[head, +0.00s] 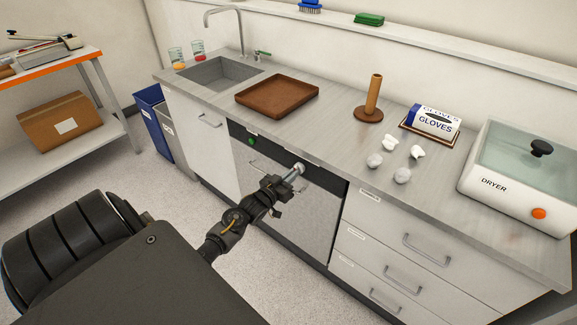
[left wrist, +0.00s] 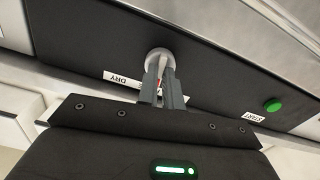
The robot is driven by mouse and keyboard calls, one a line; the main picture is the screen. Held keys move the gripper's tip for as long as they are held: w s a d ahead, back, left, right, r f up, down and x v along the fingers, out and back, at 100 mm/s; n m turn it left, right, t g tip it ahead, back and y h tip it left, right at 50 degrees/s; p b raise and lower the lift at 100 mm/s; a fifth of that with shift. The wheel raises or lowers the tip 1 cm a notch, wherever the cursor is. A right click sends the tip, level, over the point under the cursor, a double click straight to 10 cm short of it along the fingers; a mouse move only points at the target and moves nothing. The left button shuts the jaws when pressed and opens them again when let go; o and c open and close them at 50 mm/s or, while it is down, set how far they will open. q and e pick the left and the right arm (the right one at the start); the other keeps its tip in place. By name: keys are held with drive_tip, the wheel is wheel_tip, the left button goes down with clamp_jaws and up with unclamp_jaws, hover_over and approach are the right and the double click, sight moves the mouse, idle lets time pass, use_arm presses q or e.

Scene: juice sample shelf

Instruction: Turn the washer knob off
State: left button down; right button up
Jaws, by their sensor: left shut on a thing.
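The washer (head: 285,205) is built in under the counter, with a light door and a dark control strip. Its pale round knob (left wrist: 158,56) has a raised grip bar and sits on the strip; it also shows at the gripper tip in the head view (head: 299,167). My left gripper (left wrist: 162,80) is shut on the knob's bar, its two grey fingers one on each side. An upside-down DRY label (left wrist: 122,78) is beside the knob in the left wrist view; other marks are partly hidden behind the fingers. My right gripper is not in view.
A green START button (left wrist: 272,105) is on the same strip. The washer handle (head: 262,168) lies below the strip. Above are the counter with a brown tray (head: 277,95), a wooden peg stand (head: 369,114), a glove box (head: 433,121) and a dryer (head: 500,186).

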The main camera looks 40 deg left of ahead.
use_arm(q)
drive_tip(key=shift+w+a+r+n+p, duration=0.15)
drive_tip(key=shift+n+p, duration=0.2)
drive_tip(key=shift+n, duration=0.5)
drive_tip(key=shift+s+a+r+n+p, duration=0.1)
drive_tip(key=shift+r+n+p, duration=0.15)
drive_tip(key=shift+n, duration=0.65)
drive_tip(key=shift+w+a+r+n+p, duration=0.1)
drive_tip(key=shift+n+p, duration=0.3)
drive_tip(key=shift+n, duration=0.45)
drive_tip(key=c, duration=1.6)
unclamp_jaws()
drive_tip(key=shift+f, duration=0.15)
drive_tip(key=shift+o, duration=0.2)
drive_tip(key=shift+d+f, duration=0.15)
drive_tip(key=s+b, duration=0.1)
drive_tip(key=s, duration=1)
drive_tip(key=shift+d, duration=0.15)
